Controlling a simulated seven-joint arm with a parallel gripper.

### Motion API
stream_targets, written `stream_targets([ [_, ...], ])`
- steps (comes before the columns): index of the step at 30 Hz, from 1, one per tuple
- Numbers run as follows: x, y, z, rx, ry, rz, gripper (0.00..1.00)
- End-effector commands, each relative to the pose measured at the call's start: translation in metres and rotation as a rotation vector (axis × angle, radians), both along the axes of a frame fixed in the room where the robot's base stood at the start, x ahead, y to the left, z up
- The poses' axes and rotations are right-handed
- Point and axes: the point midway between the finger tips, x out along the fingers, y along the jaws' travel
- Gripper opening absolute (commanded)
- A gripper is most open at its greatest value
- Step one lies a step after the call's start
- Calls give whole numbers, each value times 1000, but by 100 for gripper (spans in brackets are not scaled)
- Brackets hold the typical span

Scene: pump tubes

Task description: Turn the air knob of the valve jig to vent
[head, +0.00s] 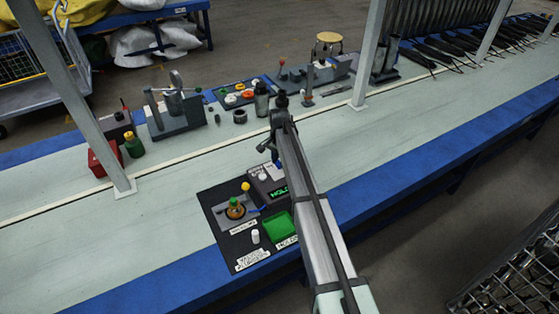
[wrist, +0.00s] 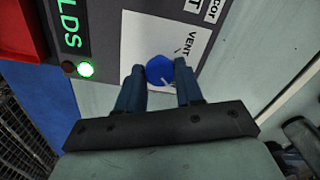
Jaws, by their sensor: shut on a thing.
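The valve jig is a dark grey box (head: 258,190) on a black mat in the head view, with a green lit display. The wrist view shows the jig's panel (wrist: 122,35) close up, with a white label plate (wrist: 188,42) reading VENT. The blue air knob (wrist: 159,68) sits on this plate. My gripper (wrist: 159,82) has one finger on each side of the knob and is shut on it. A thin white mark shows near the knob's lower right edge, away from the VENT word.
The black mat (head: 215,205) also bears a green tray (head: 279,226), a white cylinder (head: 255,237) and a fixture with an orange-green part (head: 235,209). A lit indicator (wrist: 85,69) glows beside the display. The pale bench (head: 150,230) is clear to the left.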

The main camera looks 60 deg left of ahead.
Motion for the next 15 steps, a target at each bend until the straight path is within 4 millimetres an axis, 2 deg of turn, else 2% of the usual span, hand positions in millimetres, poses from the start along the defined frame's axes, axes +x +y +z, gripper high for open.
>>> stream_targets([
  [1,0,0,0,0,0,0,21],
  [6,0,0,0,0,0,0,5],
  [15,0,0,0,0,0,41,5],
])
